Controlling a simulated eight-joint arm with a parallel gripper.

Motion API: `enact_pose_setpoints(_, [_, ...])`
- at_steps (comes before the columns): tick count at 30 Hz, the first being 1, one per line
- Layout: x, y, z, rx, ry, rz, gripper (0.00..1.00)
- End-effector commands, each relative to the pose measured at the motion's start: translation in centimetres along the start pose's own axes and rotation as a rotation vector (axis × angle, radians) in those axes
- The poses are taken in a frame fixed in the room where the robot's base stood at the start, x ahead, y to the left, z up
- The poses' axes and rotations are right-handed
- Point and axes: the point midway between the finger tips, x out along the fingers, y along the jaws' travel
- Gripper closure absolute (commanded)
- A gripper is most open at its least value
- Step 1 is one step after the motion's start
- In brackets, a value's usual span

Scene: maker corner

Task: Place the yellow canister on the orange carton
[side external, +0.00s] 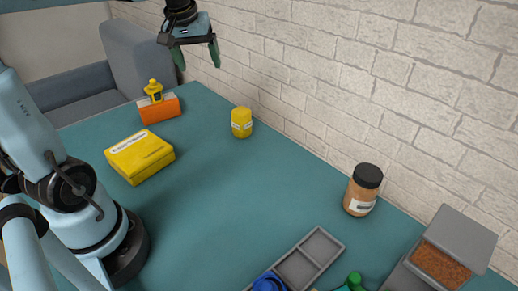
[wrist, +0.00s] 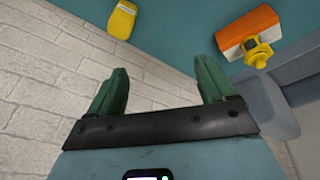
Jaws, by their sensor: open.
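The yellow canister (side external: 241,123), with a pale label band, stands upright on the teal table near the brick wall. It also shows at the top of the wrist view (wrist: 120,20). The orange carton (side external: 160,110) lies at the far left end of the table and shows at the upper right of the wrist view (wrist: 248,28).
A yellow box (side external: 140,157) lies in front of the carton. A brown jar with a black lid (side external: 363,190) stands by the wall. A grey compartment tray (side external: 308,257) and a grey bin (side external: 455,245) are at the near right. The table's middle is clear.

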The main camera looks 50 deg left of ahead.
Motion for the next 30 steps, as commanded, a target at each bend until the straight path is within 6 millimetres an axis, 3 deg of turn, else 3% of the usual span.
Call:
enact_pose_setpoints(1, [-0.1, 1.5, 2.2, 0.087, 0.025, 0.027, 0.17])
enact_pose_setpoints(6, [0.3, 4.8, 8.7, 0.353, 0.116, 0.114, 0.17])
enact_pose_setpoints(12, [1.7, 6.7, 15.3, 0.613, 0.216, 0.208, 0.17])
enact_pose_setpoints(15, [2.3, 7.0, 17.4, 0.695, 0.25, 0.24, 0.17])
enact_pose_setpoints(20, [2.8, 7.2, 18.8, 0.753, 0.276, 0.263, 0.17])
enact_pose_setpoints(30, [2.8, 7.3, 18.8, 0.755, 0.278, 0.263, 0.17])
